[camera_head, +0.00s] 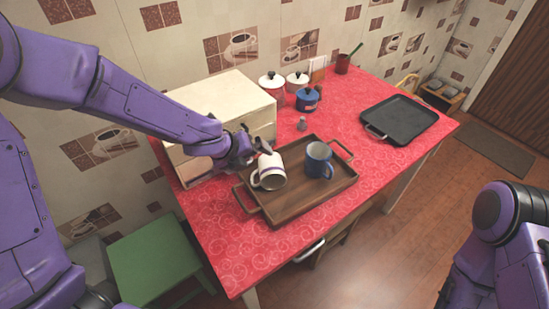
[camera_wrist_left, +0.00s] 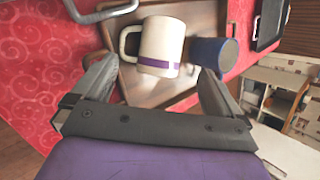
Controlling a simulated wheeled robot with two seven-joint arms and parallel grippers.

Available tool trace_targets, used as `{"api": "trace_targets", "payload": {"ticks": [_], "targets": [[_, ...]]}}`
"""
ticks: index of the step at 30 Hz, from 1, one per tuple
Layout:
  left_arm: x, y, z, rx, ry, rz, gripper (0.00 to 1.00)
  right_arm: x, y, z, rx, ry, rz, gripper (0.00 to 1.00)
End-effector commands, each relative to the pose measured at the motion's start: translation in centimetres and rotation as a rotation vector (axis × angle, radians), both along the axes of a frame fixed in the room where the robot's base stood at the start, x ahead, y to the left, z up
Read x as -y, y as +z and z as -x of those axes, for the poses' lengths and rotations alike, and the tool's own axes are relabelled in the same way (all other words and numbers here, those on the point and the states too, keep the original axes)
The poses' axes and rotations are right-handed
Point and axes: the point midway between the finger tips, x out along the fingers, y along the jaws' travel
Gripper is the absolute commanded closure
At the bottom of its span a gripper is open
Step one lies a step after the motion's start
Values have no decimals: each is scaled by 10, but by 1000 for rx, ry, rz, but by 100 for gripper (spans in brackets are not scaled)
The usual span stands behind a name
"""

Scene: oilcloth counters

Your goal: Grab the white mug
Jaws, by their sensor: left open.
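My left gripper (camera_head: 262,147) is open right beside and above the mug. In the left wrist view my left gripper (camera_wrist_left: 155,82) has its two fingers spread, with the mug ahead of and between them, not gripped. A blue mug (camera_head: 318,160) stands on the tray to the right. My right gripper is out of view.
A wooden cabinet (camera_head: 225,97) stands behind the tray at the left. A black pan (camera_head: 400,119) lies at the right. The red counter (camera_head: 240,255) is clear in front.

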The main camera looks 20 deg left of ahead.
Motion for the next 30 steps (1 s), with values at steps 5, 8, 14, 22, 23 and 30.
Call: {"api": "trace_targets", "payload": {"ticks": [5, 8, 14, 22, 23, 30], "targets": [[7, -35, -17, -2, 1, -4, 0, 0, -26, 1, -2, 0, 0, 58], [12, -42, -25, -1, -1, -2, 0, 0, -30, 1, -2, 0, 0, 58], [23, -68, -42, -2, -5, -7, 0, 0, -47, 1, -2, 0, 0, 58], [28, -81, -56, 0, -1, -2, 0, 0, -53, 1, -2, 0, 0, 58], [28, -81, -56, 0, -1, -2, 0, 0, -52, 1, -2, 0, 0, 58], [28, -81, -55, 0, 0, -1, 46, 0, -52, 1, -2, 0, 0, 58]]}}
